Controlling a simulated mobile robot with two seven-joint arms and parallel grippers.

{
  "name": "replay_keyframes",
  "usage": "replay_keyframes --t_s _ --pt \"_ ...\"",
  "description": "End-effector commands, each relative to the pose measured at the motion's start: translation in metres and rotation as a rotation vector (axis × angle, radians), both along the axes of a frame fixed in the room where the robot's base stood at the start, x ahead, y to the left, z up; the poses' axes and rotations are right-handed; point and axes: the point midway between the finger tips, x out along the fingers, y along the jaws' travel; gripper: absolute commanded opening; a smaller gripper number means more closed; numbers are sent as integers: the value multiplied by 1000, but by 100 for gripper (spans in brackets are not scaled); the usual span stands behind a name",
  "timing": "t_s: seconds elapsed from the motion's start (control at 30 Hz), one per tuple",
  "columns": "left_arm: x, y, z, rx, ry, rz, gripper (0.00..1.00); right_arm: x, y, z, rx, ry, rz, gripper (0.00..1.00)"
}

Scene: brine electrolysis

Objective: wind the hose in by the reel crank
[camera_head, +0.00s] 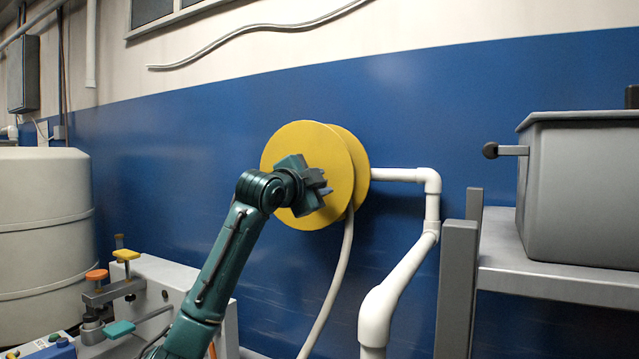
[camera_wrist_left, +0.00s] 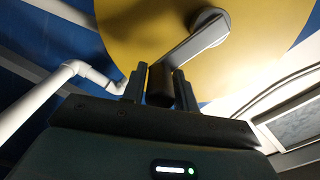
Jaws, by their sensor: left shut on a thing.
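The yellow hose reel (camera_head: 300,143) is mounted in front of the blue wall, with two round discs. A pale hose (camera_head: 336,275) hangs from the reel and runs down to the lower edge of the head view. My left gripper (camera_head: 323,187) is in front of the reel's face and hides part of it, including the crank. In the left wrist view the grey crank arm (camera_wrist_left: 190,47) runs from a round hub to a dark handle (camera_wrist_left: 159,85). My left gripper is shut on this handle, with one finger on each side. My right gripper is not in view.
White pipes (camera_head: 397,283) run beside the reel on the right. A grey bin (camera_head: 580,190) stands on a grey shelf (camera_head: 540,272) at right. A large cream tank (camera_head: 40,235) and a bench with coloured valve handles (camera_head: 126,254) are at left.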

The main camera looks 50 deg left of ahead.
Motion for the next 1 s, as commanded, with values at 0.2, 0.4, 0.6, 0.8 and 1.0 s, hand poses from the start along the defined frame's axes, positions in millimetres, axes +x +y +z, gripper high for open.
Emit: replay_keyframes --t_s 0.2,0.4,0.6,0.8,1.0 --pt "0 0 -2 -5 5 0 42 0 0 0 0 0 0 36" --pt "0 0 -1 -4 1 0 44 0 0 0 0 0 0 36" --pt "-11 -2 -2 -1 -1 3 44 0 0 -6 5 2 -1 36" --pt "-49 -15 -4 3 0 3 44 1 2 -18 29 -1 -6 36" --pt "-91 -28 -4 1 0 2 44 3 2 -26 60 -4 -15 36"
